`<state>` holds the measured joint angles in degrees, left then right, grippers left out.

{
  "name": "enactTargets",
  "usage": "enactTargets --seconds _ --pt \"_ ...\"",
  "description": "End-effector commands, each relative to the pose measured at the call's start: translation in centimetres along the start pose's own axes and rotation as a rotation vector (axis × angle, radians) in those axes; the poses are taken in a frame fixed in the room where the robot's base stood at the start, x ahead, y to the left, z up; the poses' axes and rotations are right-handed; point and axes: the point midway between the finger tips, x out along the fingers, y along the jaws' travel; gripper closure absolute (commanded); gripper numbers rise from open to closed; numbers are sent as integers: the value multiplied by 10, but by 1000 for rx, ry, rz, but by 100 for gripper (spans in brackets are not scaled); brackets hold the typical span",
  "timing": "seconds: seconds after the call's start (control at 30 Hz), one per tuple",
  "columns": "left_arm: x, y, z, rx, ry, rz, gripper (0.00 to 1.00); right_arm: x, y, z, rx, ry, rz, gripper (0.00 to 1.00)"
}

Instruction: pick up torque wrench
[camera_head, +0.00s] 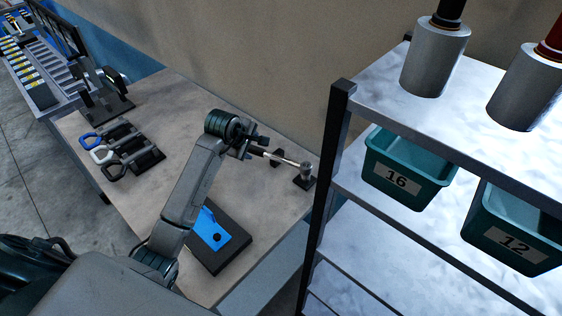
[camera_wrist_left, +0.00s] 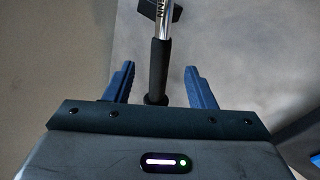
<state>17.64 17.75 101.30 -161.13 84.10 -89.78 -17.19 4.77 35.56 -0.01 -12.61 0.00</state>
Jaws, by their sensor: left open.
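The torque wrench (camera_head: 283,160) has a bright metal shaft and a black handle and lies at the far right part of the table, its head end at a dark stand. In the left wrist view its black grip (camera_wrist_left: 158,70) runs between the two blue fingers, with the metal shaft above it. My left gripper (camera_head: 256,145) is open around the handle end, with a visible gap on both sides in the left wrist view (camera_wrist_left: 160,85). Part of the handle is hidden by the gripper in the head view. My right gripper is not in view.
A dark block with a blue top (camera_head: 222,238) lies on the table (camera_head: 190,92) beside my left arm. Several handled tools in a black holder (camera_head: 122,150) sit at left. A shelf rack (camera_head: 335,170) with teal bins (camera_head: 405,165) stands close on the right. A wall runs behind.

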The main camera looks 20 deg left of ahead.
Motion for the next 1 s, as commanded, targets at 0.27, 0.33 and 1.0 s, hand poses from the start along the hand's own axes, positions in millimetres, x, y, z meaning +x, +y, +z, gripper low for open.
enactTargets --seconds 0.27,0.33,1.0 --pt "34 -1 1 -2 -2 2 50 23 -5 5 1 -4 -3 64" --pt "38 -1 2 -2 -3 2 50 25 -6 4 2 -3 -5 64" --pt "85 -1 5 -2 -4 3 52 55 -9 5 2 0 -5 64"
